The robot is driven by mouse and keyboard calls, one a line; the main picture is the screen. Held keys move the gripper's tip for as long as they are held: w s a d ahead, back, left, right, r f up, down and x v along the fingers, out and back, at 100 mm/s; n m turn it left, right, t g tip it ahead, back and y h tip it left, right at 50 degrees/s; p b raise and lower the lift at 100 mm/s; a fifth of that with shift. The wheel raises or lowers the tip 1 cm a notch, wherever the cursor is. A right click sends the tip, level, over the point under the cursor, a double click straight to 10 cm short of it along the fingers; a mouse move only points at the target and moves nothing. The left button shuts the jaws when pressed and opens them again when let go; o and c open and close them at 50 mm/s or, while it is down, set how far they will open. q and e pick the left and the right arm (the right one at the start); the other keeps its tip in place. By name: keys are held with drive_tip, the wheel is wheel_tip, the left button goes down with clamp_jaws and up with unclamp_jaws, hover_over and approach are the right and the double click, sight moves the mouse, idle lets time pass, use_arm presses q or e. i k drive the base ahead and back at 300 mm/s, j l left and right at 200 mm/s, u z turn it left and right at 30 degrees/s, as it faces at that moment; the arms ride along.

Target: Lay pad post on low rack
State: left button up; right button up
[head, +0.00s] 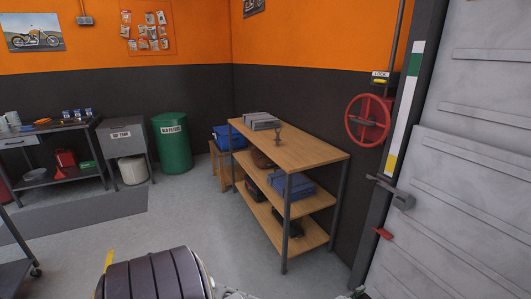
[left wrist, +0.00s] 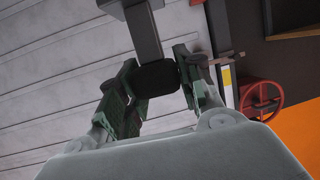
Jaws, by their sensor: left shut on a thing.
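The low rack (head: 318,153) has three wooden shelves on dark metal legs and stands against the dark wall. Grey blocks (head: 262,121) and a small upright brown thing (head: 278,136) are on its top shelf. In the left wrist view, my left gripper (left wrist: 157,82) is shut on the pad post (left wrist: 141,34), a grey square post with a black pad (left wrist: 157,77) at its near end. The fingers are on both sides of the pad.
Blue and dark items (head: 292,185) sit on the lower shelves. A red handwheel (head: 368,120) is on the wall beside a large grey door (head: 460,170). A green drum (head: 172,143) and a workbench (head: 55,150) stand at the left. The top shelf's front right part is clear.

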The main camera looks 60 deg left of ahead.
sight(292, 156)
drive_tip(key=k+j+u, duration=0.1)
drive_tip(key=j, duration=0.35)
drive_tip(key=j+u, duration=0.1)
drive_tip(key=j, duration=0.35)
drive_tip(key=j+u, duration=0.1)
drive_tip(key=j, duration=0.3)
drive_tip(key=i+j+u, duration=0.1)
drive_tip(key=j, duration=0.3)
drive_tip(key=i+j+u, duration=0.25)
drive_tip(key=i+j, duration=0.25)
drive_tip(key=j, duration=0.05)
